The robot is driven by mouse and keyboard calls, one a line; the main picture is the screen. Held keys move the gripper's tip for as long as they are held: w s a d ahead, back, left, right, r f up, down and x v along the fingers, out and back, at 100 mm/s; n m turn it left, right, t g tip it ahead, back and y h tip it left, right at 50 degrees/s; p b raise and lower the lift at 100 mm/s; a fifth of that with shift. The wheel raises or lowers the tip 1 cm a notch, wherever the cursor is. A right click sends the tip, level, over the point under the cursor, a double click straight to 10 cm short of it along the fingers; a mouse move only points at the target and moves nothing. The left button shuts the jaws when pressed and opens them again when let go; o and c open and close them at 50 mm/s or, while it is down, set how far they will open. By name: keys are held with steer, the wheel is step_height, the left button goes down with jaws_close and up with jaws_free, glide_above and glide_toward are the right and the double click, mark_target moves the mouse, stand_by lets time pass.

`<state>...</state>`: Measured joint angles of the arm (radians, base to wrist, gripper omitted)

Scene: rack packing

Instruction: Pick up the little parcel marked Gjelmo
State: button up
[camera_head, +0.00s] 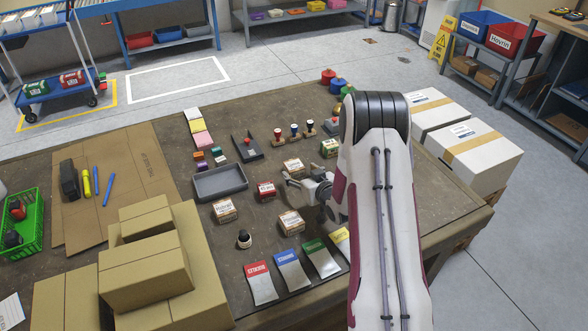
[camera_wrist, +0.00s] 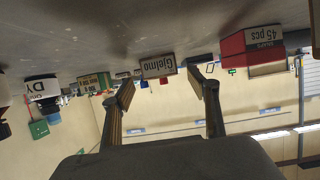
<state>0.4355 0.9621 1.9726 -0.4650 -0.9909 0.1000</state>
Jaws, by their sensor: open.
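The little parcel marked Gjelmo (camera_wrist: 158,66) shows in the wrist view, which is upside down. Its pale label with dark letters faces the camera, and it appears between my two open fingers, some way beyond their tips. My gripper (camera_wrist: 160,88) is open and empty. In the head view my gripper (camera_head: 290,182) is low over the table, with a small box (camera_head: 293,166) just behind it and a red box (camera_head: 266,189) to its left. Lettering there is too small to tell which box is Gjelmo.
A red-and-white box marked 45 pcs (camera_wrist: 250,45) and a bottle with a dark part (camera_wrist: 42,88) flank it in the wrist view. Other small boxes (camera_head: 225,210) (camera_head: 291,223), a grey tray (camera_head: 220,181) and coloured packets (camera_head: 258,283) surround my gripper on the table.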

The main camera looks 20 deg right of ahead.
mark_target(294, 168)
steer(key=shift+x, duration=1.25)
steer(key=c, duration=1.2)
